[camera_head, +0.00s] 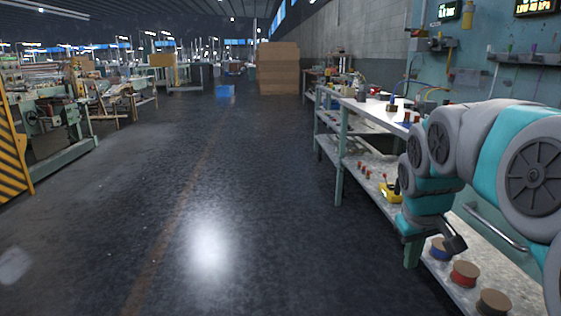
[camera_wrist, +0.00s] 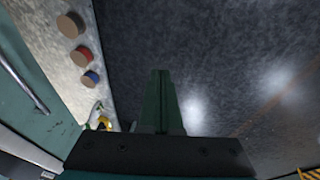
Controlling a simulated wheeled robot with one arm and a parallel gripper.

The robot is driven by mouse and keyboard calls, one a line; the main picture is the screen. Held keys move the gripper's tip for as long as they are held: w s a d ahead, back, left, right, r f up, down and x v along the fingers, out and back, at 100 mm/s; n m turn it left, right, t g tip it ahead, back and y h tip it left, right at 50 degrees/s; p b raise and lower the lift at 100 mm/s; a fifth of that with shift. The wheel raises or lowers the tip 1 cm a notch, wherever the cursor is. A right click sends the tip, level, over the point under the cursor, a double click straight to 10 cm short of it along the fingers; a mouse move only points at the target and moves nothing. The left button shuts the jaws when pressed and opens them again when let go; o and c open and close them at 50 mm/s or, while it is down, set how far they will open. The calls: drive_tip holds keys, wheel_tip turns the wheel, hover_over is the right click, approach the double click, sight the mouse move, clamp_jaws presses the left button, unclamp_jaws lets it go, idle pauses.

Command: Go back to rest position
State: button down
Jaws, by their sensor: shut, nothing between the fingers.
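My gripper (camera_head: 455,244) hangs at the end of my folded grey and teal arm, at the right of the head view. It is beside the workbench (camera_head: 343,165), near the level of its lower shelf. In the wrist view my gripper (camera_wrist: 160,74) points out over the dark floor (camera_wrist: 230,45). Its two fingers lie together with nothing between them. The arm hides part of the bench behind it.
The lower shelf holds a blue spool (camera_head: 440,250), a red spool (camera_head: 464,274), a dark spool (camera_head: 494,302) and a yellow object (camera_head: 390,190). The aisle floor (camera_head: 270,200) is clear. Machines (camera_head: 60,115) stand at left, and stacked cartons (camera_head: 278,68) stand far back.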

drive_tip(key=s+a+f+g, duration=0.1)
drive_tip(key=s+a+f, duration=0.3)
drive_tip(key=s, duration=0.5)
drive_tip(key=s+a+f+m+g+y, duration=0.1)
drive_tip(key=s+a+f+g, duration=0.1)
drive_tip(key=s, duration=0.7)
drive_tip(key=s+a+f+g, duration=0.1)
drive_tip(key=s+a+f, duration=0.4)
drive_tip(key=s+f, duration=0.2)
drive_tip(key=s, duration=0.2)
drive_tip(key=shift+s+a+g+y, duration=0.3)
drive_tip(key=shift+s+y, duration=0.05)
drive_tip(key=shift+y, duration=0.05)
